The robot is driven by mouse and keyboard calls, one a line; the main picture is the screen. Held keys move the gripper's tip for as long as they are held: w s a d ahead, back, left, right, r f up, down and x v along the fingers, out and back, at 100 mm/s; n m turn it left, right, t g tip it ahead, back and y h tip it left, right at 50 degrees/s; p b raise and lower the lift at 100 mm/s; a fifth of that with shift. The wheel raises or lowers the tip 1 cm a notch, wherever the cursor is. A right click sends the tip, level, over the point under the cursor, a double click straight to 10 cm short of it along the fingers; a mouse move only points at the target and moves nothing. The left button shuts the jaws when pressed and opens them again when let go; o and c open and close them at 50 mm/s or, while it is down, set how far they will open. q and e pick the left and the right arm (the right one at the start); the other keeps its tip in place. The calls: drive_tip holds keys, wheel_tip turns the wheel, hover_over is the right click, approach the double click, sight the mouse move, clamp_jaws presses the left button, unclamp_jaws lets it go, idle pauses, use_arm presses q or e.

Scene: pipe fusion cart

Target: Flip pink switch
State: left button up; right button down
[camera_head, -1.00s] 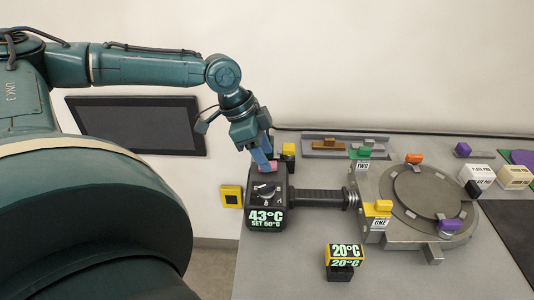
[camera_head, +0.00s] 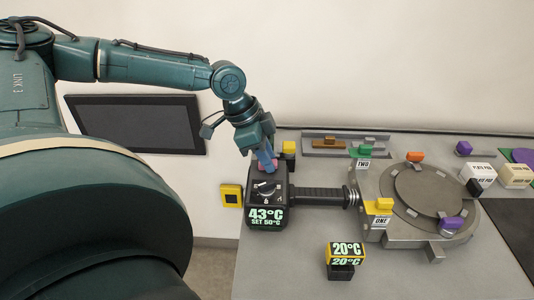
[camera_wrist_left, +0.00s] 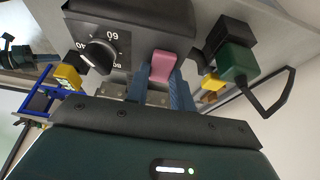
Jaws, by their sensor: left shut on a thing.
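The pink switch (camera_wrist_left: 163,66) stands on the black control box (camera_head: 267,193), near its back edge. In the left wrist view it shows between the two blue fingertips of my left gripper (camera_wrist_left: 160,82). In the head view my left gripper (camera_head: 266,163) points down at the back of the box, shut on the switch, which is mostly hidden by the fingers there. The box has a round dial (camera_wrist_left: 97,56) and a display reading 43°C, SET 50°C. My right gripper is not in view.
A black handle (camera_head: 318,195) joins the box to a round grey turntable (camera_head: 428,190). A yellow block (camera_head: 289,147) stands just behind the box, and a yellow-framed button (camera_head: 231,196) is at its left. A 20°C display (camera_head: 345,254) stands in front.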

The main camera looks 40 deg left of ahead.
use_arm(q)
drive_tip(key=shift+c, duration=1.1)
drive_tip(key=shift+w+d+f+g+y+b, duration=0.1)
drive_tip(key=shift+w+f+g+y+b, duration=0.05)
drive_tip(key=shift+g+y+b, duration=0.35)
drive_tip(key=shift+w+d+g+y, duration=0.15)
drive_tip(key=shift+g+y, duration=0.15)
drive_tip(key=shift+y, duration=0.2)
drive_tip(key=shift+d+g+y+p, duration=0.15)
drive_tip(key=shift+g+y+p, duration=0.15)
drive_tip(key=shift+g+y, duration=0.15)
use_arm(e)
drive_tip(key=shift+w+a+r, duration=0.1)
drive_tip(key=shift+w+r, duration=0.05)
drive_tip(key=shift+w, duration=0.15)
use_arm(q)
drive_tip(key=o, duration=1)
